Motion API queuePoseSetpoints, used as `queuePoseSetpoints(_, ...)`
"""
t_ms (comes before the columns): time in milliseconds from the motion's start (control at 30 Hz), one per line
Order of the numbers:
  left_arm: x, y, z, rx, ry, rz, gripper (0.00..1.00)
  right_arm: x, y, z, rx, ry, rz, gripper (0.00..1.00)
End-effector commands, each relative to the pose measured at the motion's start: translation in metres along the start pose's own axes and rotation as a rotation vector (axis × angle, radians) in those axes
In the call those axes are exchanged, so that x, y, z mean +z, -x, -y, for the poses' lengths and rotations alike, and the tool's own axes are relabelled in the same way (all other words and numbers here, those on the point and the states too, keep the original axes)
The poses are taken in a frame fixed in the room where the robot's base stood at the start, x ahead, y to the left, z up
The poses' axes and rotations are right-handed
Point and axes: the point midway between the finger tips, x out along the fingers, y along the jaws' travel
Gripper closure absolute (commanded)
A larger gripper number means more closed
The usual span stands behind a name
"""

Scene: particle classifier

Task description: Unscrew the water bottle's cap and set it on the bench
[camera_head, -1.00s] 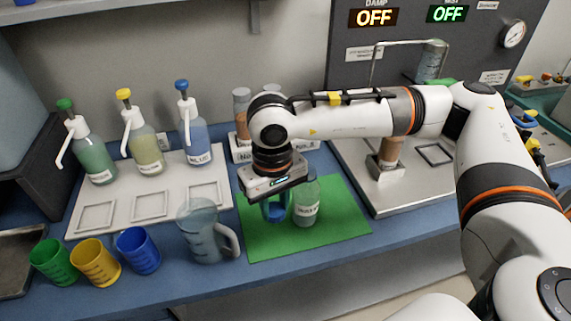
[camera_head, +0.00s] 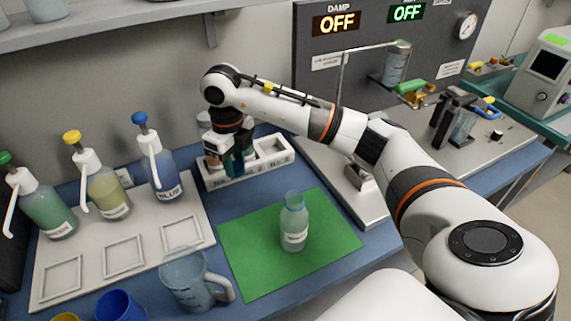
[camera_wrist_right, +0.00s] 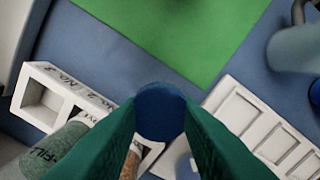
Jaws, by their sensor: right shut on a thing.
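The water bottle (camera_head: 293,228) stands upright on the green mat (camera_head: 335,222) in the head view, its open neck bare. My right gripper (camera_head: 233,166) is away from the bottle, at the white rack behind and left of the mat. In the right wrist view, its green fingers are shut on the round blue cap (camera_wrist_right: 160,112). The cap is held off the blue bench (camera_wrist_right: 205,108); its exact height is hard to tell. In the head view the cap is hidden or too small to make out. My left gripper is not in view.
The white rack (camera_head: 277,158) holds cylinders and has empty slots; it is close to my right gripper. Pump bottles (camera_head: 108,190) stand on a pale tray (camera_head: 205,247) at left. A clear jug (camera_head: 187,283) and a blue cup (camera_head: 120,306) are in front. Right half of mat is clear.

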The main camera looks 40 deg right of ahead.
Motion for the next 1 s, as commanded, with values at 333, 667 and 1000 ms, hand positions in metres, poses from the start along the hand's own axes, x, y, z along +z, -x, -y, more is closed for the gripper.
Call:
queuePoseSetpoints(333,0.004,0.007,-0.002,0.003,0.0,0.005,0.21,0.009,-0.023,-0.043,-0.001,-0.9,0.002,0.98)
queuePoseSetpoints(667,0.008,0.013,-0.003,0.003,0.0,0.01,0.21,0.012,-0.064,-0.048,0.0,-1.044,0.004,0.98)
queuePoseSetpoints(1000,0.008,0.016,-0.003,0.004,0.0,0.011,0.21,0.012,-0.1,-0.048,0.0,-1.04,0.001,0.98)
